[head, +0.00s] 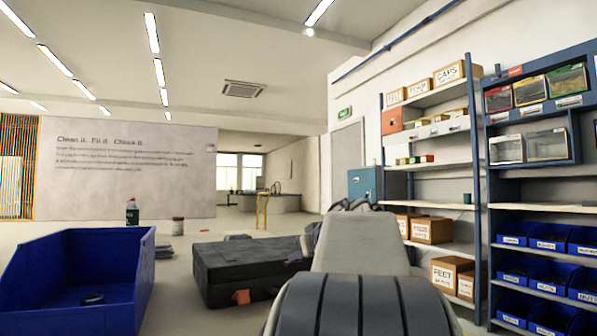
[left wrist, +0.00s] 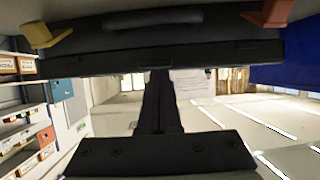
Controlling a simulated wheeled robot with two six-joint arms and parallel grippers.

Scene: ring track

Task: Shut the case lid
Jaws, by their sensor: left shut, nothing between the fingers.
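The black case (head: 225,284) stands on the surface in front of me, right of the blue bin. Its lid (head: 245,257) looks down and nearly flat on the body; a thin gap cannot be ruled out. An orange latch (head: 240,297) sticks out on its front. In the left wrist view, which is upside down, the case's front (left wrist: 150,27) shows its handle, the orange latch and a yellow latch (left wrist: 47,35). My left gripper (head: 308,240) is shut and empty at the lid's right part; contact is unclear. My left arm hides the case's right end.
The open blue bin (head: 60,285) holds a small dark round thing, left of the case. A bottle (head: 132,212), a small can (head: 178,225) and a flat stack (head: 164,250) stand behind. Shelves with boxes and blue bins (head: 575,240) line the right.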

